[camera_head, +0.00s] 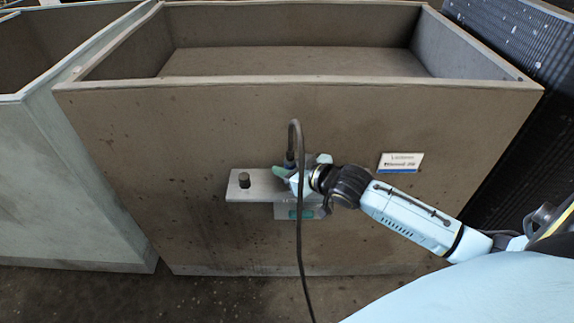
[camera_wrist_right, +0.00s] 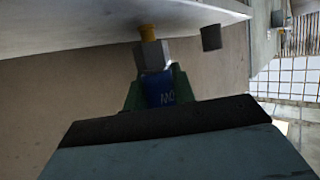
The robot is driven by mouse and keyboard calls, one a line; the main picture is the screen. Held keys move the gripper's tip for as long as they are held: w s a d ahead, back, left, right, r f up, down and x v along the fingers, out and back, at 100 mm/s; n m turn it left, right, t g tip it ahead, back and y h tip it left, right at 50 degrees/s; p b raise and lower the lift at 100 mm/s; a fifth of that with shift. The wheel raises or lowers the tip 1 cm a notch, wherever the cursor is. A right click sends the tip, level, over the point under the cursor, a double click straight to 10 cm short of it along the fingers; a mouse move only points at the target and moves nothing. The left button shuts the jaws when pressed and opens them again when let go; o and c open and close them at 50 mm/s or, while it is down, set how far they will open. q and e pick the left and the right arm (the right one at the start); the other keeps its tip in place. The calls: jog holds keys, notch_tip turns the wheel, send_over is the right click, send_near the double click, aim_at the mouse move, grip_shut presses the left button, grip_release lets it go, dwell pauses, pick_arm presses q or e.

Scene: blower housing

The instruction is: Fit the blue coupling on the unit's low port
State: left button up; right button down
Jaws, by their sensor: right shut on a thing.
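The blue coupling (camera_wrist_right: 160,90) sits between the green fingers of my right gripper (camera_wrist_right: 158,88), which is shut on it. In the head view my right gripper (camera_head: 287,176) is at the plate (camera_head: 262,192) on the front of the brown housing. The gripper hides much of the coupling there. A black hose (camera_head: 299,240) arches above the gripper and hangs down in front. My left gripper is not in view.
A dark knob (camera_head: 244,180) stands on the plate's left part and also shows in the wrist view (camera_wrist_right: 211,38). The open-topped brown housing (camera_head: 150,150) fills the middle. A grey bin (camera_head: 60,180) stands at left, a black panel (camera_head: 510,60) at right.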

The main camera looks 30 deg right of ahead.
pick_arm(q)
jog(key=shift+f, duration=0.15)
pick_arm(e)
jog(key=shift+f, duration=0.65)
jog(key=c, duration=1.1)
grip_release()
pick_arm(q)
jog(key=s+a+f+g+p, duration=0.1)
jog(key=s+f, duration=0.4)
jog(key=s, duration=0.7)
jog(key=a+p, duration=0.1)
jog(key=p, duration=0.1)
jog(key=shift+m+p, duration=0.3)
jog(key=shift+p, duration=0.1)
pick_arm(e)
jog(key=v, duration=1.3)
jog(key=shift+s, duration=0.25)
